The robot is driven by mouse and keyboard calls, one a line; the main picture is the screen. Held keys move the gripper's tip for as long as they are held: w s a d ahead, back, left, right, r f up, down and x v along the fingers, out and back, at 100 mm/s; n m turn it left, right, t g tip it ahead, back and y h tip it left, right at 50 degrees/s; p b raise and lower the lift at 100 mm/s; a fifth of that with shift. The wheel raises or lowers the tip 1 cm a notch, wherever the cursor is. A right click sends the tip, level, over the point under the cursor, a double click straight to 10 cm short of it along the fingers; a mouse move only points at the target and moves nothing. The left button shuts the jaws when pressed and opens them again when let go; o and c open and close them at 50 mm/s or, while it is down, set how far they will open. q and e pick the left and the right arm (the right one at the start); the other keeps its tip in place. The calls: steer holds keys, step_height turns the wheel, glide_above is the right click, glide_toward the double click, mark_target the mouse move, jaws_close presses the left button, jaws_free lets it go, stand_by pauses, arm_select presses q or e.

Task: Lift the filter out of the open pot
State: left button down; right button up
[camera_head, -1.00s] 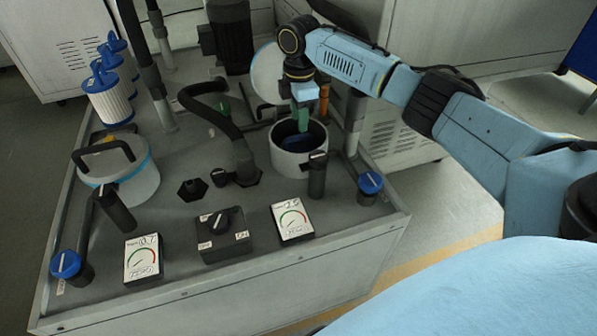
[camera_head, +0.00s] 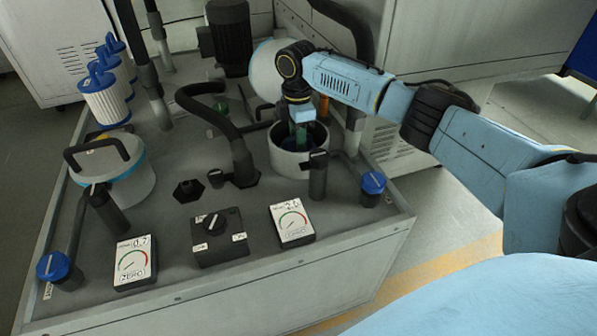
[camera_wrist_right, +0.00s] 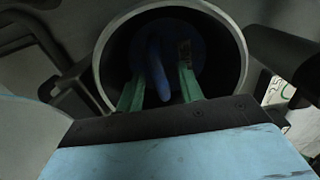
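The open pot (camera_head: 290,162) is a grey cylinder on the machine top, its lid tipped open behind it. The filter (camera_wrist_right: 196,38) sits inside, a dark blue top with a raised blue handle (camera_wrist_right: 158,68); its lower part is hidden. My right gripper (camera_head: 301,140) points down into the pot. In the right wrist view its two green fingers (camera_wrist_right: 160,88) are spread, one on each side of the handle, with a gap visible. My left gripper is not in view.
A closed pot (camera_head: 122,182) with a black handle stands at the left. Several white pleated filters with blue tops (camera_head: 104,98) stand at the back left. Gauges (camera_head: 291,222), a switch box (camera_head: 219,238) and blue-knobbed valves (camera_head: 373,184) line the front. A black hose (camera_head: 238,140) runs left of the open pot.

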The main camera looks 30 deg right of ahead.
jaws_close()
stand_by(1.4)
steer(key=shift+r, duration=0.15)
